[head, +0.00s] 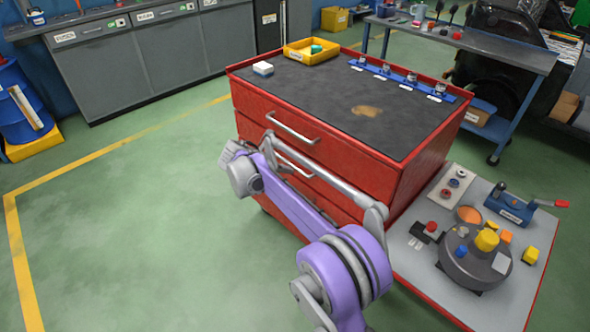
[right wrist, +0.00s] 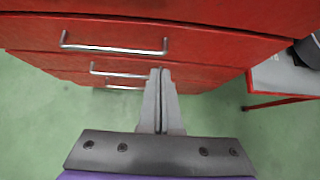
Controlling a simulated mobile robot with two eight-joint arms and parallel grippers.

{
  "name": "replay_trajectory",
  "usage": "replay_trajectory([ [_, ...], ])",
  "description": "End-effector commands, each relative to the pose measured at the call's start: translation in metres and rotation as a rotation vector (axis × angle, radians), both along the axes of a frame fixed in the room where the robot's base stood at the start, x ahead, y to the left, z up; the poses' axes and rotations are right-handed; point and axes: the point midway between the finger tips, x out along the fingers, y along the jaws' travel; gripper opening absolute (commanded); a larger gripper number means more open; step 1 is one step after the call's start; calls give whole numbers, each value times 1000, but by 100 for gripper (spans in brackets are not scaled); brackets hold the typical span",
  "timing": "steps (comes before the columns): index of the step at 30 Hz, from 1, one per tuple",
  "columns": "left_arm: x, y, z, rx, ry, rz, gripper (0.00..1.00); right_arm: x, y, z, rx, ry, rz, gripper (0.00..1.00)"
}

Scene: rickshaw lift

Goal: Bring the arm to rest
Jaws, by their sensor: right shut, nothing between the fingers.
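My right gripper (right wrist: 160,73) shows clearly in the right wrist view. Its two grey fingers are pressed together with nothing between them. Beyond them is the front of a red drawer cabinet (right wrist: 210,45), with silver drawer handles; the fingertips overlap the lower drawers in the picture, and I cannot tell the exact gap. In the head view my purple and grey right arm reaches up from the bottom in front of the red cabinet (head: 400,175), hiding part of its drawers. My left gripper is not in view.
A yellow tray (head: 312,57), a white block (head: 263,68) and a blue rack (head: 440,92) are on the cabinet's dark top. A side shelf (head: 412,262) at right carries a round grey device (head: 470,268) and small parts. Green floor at left is clear.

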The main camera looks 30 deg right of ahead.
Motion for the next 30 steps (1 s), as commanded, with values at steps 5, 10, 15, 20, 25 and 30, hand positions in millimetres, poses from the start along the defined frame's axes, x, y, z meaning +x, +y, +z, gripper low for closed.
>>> replay_trajectory([
  [5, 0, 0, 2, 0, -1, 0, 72, -2, 7, 6, 0, 0, 1, 0],
  [10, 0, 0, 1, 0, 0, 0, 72, -9, 8, 9, 25, -22, -20, 0],
  [15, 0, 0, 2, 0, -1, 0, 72, -52, 15, 21, 169, -156, -155, 0],
  [20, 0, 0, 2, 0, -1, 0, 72, -118, 29, 29, 379, -337, -377, 0],
  [25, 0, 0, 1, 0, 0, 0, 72, -194, 49, 25, 599, -507, -649, 0],
  [30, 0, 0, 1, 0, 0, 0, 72, -272, 71, 9, 806, -650, -950, 0],
])
